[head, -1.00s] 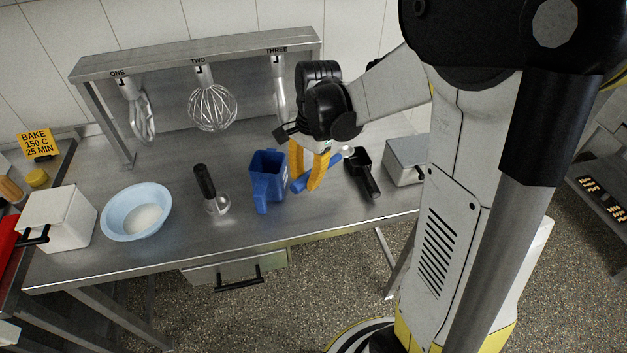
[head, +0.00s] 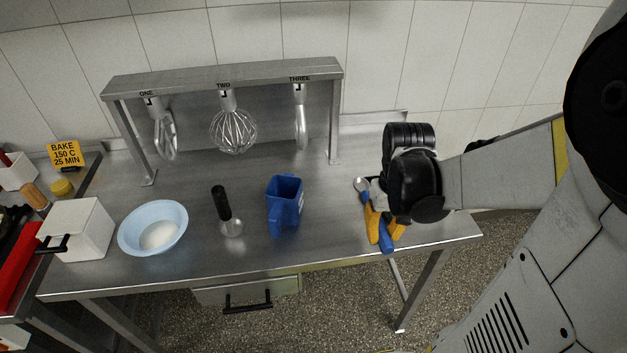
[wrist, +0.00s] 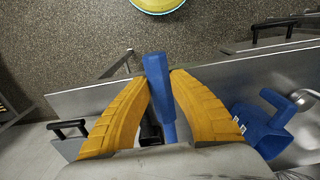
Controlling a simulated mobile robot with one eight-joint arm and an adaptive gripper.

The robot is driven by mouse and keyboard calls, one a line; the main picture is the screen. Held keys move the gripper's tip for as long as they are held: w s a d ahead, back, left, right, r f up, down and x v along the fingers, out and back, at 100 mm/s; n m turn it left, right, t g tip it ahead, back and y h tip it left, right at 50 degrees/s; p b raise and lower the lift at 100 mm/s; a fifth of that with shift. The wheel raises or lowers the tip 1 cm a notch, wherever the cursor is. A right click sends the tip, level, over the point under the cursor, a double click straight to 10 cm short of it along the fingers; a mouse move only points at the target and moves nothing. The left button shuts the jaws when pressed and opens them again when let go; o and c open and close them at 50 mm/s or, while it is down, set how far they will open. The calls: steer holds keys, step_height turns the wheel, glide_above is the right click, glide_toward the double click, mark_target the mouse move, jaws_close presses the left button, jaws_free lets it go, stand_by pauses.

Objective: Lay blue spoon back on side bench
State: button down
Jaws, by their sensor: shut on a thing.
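The blue spoon has a blue handle (head: 386,238) and a metal bowl (head: 361,184). My gripper (head: 381,228) is over the right end of the steel bench (head: 330,215), its yellow fingers shut on the spoon's handle. The wrist view shows the handle (wrist: 158,75) between both fingertips (wrist: 163,83), its end pointing away past the bench's front edge. In the head view the bowl lies toward the back of the bench. I cannot tell whether the spoon touches the bench. Which surface is the side bench is not clear; a second surface (head: 85,170) stands at the left.
A blue jug (head: 285,207) stands left of my gripper. Further left are a black-handled tool (head: 222,203), a pale blue bowl (head: 153,227) and a white box (head: 83,230). A rack (head: 270,77) holds several hanging tools. A handled box (wrist: 70,138) shows in the wrist view.

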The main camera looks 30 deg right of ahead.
steer(key=b, duration=0.5)
glide_above(345, 234)
steer(key=f, duration=0.7)
steer(key=shift+s, duration=0.3)
steer(key=f, duration=0.1)
steer(key=w+f+b, duration=0.1)
steer(key=shift+f, duration=0.3)
steer(key=shift+s+f+b, duration=0.1)
steer(key=shift+f+b, duration=0.25)
steer(key=shift+f, duration=0.2)
steer(key=c, duration=1.3)
jaws_free()
